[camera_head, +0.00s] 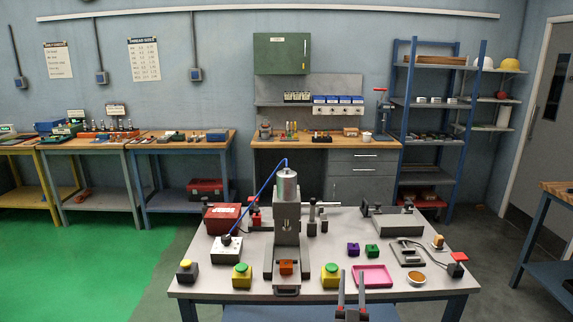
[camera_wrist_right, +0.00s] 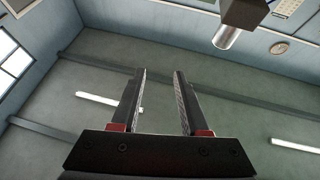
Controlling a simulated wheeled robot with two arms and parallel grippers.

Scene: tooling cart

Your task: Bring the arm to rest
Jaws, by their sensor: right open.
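My right gripper (camera_head: 351,290) shows at the bottom of the head view, in front of the near edge of the grey table (camera_head: 200,278). Its two fingers point up, stand apart and hold nothing. In the right wrist view the right gripper (camera_wrist_right: 158,82) also shows open and empty, with the ceiling behind it. My left gripper is not in view.
A press (camera_head: 287,215) stands mid-table, with an orange block (camera_head: 287,267) at its base. Green-topped yellow buttons (camera_head: 242,276) (camera_head: 330,275) flank it. A pink tray (camera_head: 386,281) lies just right of the right gripper. Purple (camera_head: 353,249) and green (camera_head: 372,251) blocks lie behind.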

